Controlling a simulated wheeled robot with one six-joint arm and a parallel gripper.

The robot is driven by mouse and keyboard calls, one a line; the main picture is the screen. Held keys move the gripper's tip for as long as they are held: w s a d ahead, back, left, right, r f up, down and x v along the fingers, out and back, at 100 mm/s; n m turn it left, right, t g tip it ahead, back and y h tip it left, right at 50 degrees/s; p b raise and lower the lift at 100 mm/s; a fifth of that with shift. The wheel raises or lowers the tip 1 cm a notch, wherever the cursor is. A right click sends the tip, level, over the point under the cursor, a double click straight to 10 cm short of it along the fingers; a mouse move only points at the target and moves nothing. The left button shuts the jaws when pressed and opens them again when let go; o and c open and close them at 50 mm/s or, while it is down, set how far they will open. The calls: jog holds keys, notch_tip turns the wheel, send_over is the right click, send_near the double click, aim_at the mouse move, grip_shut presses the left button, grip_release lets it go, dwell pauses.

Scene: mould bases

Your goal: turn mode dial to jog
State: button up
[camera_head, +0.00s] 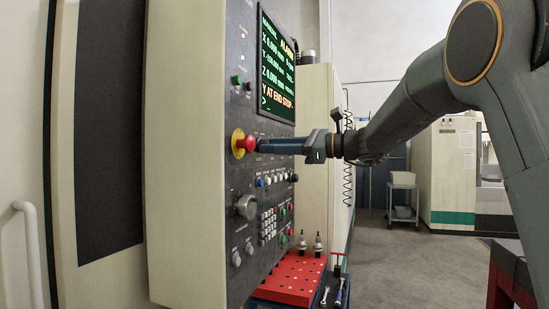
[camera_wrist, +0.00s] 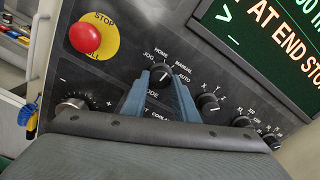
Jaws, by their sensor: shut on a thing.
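The mode dial (camera_wrist: 161,74) is a small black knob on the dark control panel in the wrist view. The labels JOG, HOME, MANUAL and AUTO are printed around its upper side, with JOG at its upper left. My gripper (camera_head: 262,146) reaches the panel from the right in the head view. Its two blue fingers are shut on the dial, one on each side, in the wrist view. I cannot tell for sure which label the dial's mark points to. In the head view the dial is hidden by the gripper and the stop button.
A red stop button (camera_wrist: 85,37) on a yellow disc sits close left of the dial. A feed knob (camera_wrist: 72,104) is at lower left, and smaller axis knobs (camera_wrist: 208,104) are at right. The screen (camera_head: 277,68) reads ALARM and Y AT END STOP. A red tool tray (camera_head: 290,278) stands below.

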jog(key=shift+w+n+b, duration=0.1)
jog(key=shift+n+b, duration=6.3)
jog(key=shift+b, duration=2.75)
jog(key=o, duration=1.1)
jog(key=shift+c, duration=0.2)
jog(key=shift+d, duration=0.1)
